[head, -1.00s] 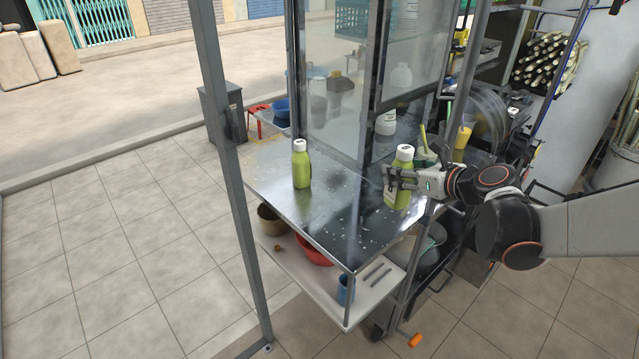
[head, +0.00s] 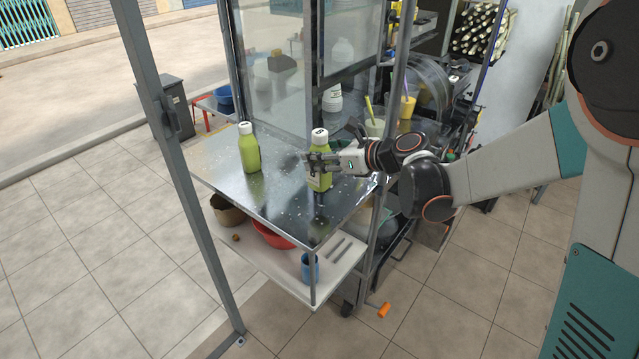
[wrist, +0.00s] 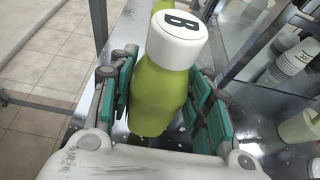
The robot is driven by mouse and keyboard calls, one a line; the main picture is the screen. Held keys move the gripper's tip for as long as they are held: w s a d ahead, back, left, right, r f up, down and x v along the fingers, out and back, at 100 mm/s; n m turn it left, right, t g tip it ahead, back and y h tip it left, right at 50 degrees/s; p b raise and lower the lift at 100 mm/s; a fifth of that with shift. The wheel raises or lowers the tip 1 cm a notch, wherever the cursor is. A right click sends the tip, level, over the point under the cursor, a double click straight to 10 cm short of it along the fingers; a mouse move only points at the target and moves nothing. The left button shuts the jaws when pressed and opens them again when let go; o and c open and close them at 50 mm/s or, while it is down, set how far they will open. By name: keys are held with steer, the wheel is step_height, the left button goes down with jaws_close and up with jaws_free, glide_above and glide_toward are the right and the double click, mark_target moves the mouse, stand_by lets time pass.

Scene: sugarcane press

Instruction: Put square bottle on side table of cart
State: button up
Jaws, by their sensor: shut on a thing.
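A green bottle with a white cap (head: 320,178) is upright at the right part of the cart's metal side table (head: 275,215). My gripper (head: 318,164) is shut around its body from the right. In the wrist view the bottle (wrist: 158,95) stands between the teal finger pads, its white cap marked "B" toward the camera. Its base is hidden in the wrist view; in the head view it appears at or just above the table top, and I cannot tell if it touches. A second green bottle with a white cap (head: 249,150) stands upright on the table, to the left.
A glass case (head: 285,50) rises behind the table. A grey post (head: 165,130) stands in front at left. A lower shelf (head: 290,285) holds a red bowl (head: 272,236) and a blue cup (head: 310,266). White cups (wrist: 297,60) stand right in the wrist view.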

mark_target(329, 179)
step_height(329, 179, down, 7)
steer(key=shift+f+b, duration=0.1)
steer(key=shift+b, duration=0.9)
steer(key=o, duration=0.9)
steer(key=shift+c, duration=0.2)
steer(key=o, duration=0.4)
steer(key=shift+o, duration=0.2)
